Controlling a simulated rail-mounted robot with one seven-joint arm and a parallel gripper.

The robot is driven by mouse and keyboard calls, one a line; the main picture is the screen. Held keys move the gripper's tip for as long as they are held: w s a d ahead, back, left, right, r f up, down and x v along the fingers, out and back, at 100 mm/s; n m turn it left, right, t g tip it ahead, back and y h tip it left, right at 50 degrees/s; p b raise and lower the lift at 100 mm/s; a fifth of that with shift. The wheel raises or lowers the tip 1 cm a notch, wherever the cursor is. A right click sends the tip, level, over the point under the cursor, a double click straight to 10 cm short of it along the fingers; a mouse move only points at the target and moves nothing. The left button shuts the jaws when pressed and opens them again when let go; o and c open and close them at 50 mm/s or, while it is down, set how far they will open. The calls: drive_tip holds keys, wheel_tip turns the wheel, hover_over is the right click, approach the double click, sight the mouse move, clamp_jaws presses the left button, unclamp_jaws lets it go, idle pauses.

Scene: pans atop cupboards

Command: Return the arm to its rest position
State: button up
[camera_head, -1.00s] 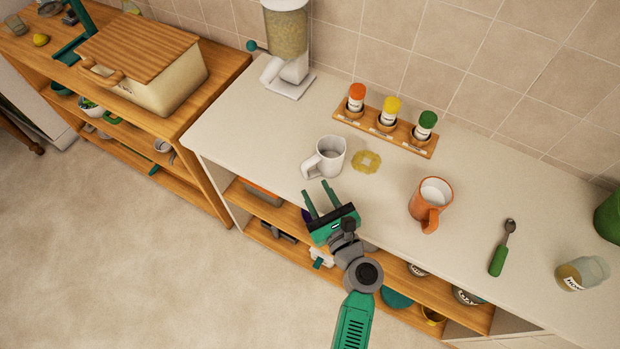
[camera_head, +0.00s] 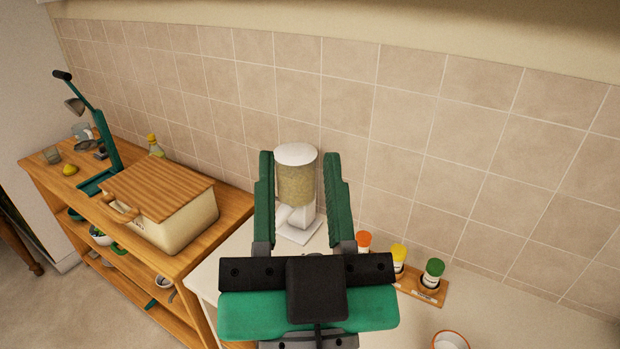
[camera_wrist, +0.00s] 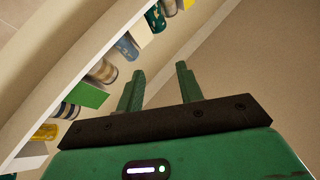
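My gripper (camera_head: 303,200) is large and close in the head view, with its two green fingers pointing up and spread well apart. Nothing is between the fingers; the grain dispenser behind only shows through the gap. In the wrist view my gripper (camera_wrist: 160,85) is also open and empty, with its fingers toward a plain wall and the underside of a shelf area. It touches nothing that I can see. My gripper and arm hide much of the counter's front.
The grain dispenser (camera_head: 296,185) stands on the white counter (camera_head: 490,325). A spice rack (camera_head: 425,290) and an orange mug (camera_head: 450,341) are to the right. A bread box (camera_head: 170,222) stands on the wooden cupboard at left. A high shelf (camera_wrist: 75,75) with jars and boxes shows in the wrist view.

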drive_tip(key=shift+n+t+h, duration=0.4)
drive_tip(key=shift+t+h, duration=0.1)
drive_tip(key=shift+h, duration=0.3)
drive_tip(key=s+r, duration=0.3)
drive_tip(key=shift+s+d, duration=0.2)
drive_tip(key=shift+d, duration=0.15)
drive_tip(key=shift+r, duration=0.1)
wheel_tip(320, 180, up, 12)
drive_tip(key=p, duration=1.2)
